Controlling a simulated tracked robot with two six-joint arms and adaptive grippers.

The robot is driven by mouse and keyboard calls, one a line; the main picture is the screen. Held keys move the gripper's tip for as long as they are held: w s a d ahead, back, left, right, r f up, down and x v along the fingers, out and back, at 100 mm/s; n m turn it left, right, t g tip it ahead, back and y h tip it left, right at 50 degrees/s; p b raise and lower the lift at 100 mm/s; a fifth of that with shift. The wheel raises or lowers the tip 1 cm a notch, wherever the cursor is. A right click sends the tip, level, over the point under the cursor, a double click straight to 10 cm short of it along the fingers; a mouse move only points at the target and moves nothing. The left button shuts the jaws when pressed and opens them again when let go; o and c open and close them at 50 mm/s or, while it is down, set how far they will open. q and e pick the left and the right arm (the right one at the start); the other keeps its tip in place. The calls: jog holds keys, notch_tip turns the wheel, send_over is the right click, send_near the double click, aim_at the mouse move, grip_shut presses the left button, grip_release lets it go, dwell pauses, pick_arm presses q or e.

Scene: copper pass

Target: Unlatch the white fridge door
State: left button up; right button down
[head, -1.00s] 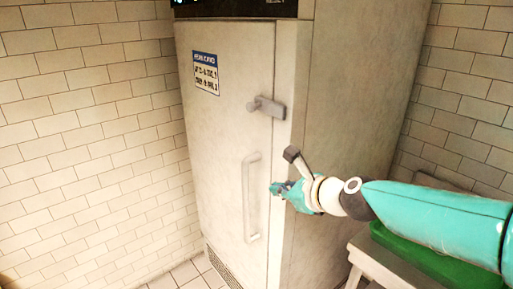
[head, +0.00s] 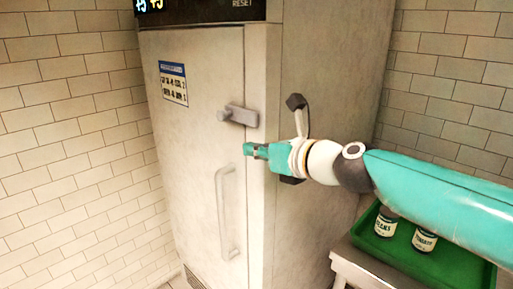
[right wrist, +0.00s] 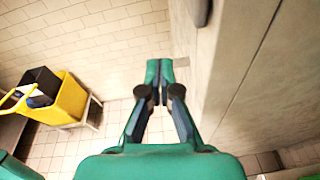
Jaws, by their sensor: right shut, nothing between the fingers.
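The white fridge (head: 190,150) stands upright with its door flush against the frame. A grey latch (head: 238,115) sits on the door's right edge, and a long pale vertical handle (head: 228,215) is below it. My right gripper (head: 250,150) is shut and empty, just below the latch and above the handle's top, apart from the latch in the picture. In the right wrist view the closed fingertips (right wrist: 160,70) meet in front of the tiled wall, with the fridge side (right wrist: 235,60) to the right. A grey fitting (right wrist: 202,10) shows at the top edge. My left gripper is out of view.
A green tray (head: 400,262) with two labelled cans (head: 384,222) stands on a metal table (head: 345,262) at lower right. A yellow mop bucket (right wrist: 68,100) stands on the tiled floor in the right wrist view. Tiled walls flank the fridge.

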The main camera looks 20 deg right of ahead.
aim_at(236, 117)
jog(key=w+a+r+p, duration=0.2)
jog(key=w, duration=0.6)
jog(key=shift+w+p, duration=0.25)
jog(key=shift+p, duration=0.05)
jog(key=shift+a+f, duration=0.1)
